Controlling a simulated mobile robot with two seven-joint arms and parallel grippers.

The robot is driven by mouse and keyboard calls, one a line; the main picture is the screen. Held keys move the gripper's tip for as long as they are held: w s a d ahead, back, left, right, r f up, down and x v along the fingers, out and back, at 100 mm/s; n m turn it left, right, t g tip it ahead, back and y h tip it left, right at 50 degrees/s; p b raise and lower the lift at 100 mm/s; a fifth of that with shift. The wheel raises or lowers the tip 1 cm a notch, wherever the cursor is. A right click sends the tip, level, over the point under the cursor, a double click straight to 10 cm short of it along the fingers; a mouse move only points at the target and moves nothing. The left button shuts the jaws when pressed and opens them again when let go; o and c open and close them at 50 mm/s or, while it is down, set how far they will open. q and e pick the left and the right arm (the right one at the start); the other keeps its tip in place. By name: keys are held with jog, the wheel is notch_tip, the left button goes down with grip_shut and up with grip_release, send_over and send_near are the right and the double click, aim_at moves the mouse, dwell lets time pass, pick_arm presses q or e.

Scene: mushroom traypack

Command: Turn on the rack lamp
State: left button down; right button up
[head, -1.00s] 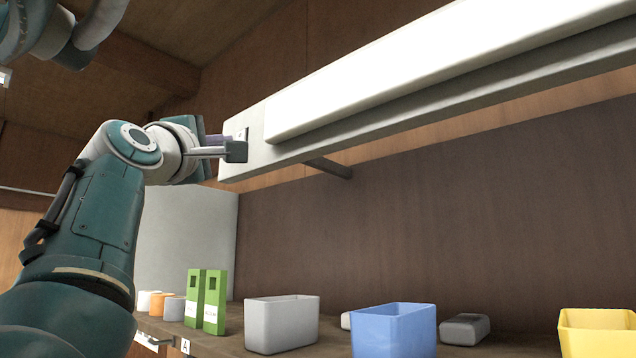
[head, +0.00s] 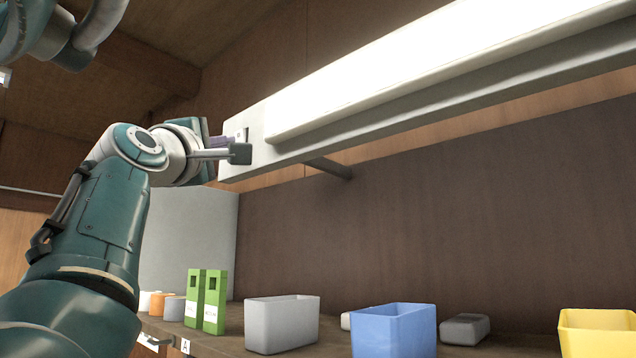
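The rack lamp (head: 400,85) is a long white bar that slants from the left middle up to the top right in the head view. Its long white face looks bright. A small switch plate (head: 242,134) is on the lamp's left end. My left gripper (head: 236,150) is at that end, its dark fingertip in front of the housing just below the plate. I cannot tell whether it touches. The fingertip hides part of the plate area, and the finger gap is unclear. My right gripper is not in view.
Below, a shelf (head: 215,345) holds a grey bin (head: 281,325), a blue bin (head: 394,331), a yellow bin (head: 597,333), green boxes (head: 206,300) and small cups (head: 161,304). A bracket (head: 328,167) sticks out beneath the lamp. The space between lamp and bins is clear.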

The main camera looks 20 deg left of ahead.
pick_arm(q)
jog(key=shift+s, duration=0.1)
jog(key=shift+s+a, duration=0.3)
jog(key=shift+s, duration=0.25)
jog(key=shift+r, duration=0.1)
jog(key=s, duration=0.1)
jog(key=s+a, duration=0.1)
jog(key=s, duration=0.1)
jog(key=s+a, duration=0.1)
jog(key=shift+s+r, duration=0.35)
jog(key=shift+s, duration=0.05)
jog(key=shift+r, duration=0.1)
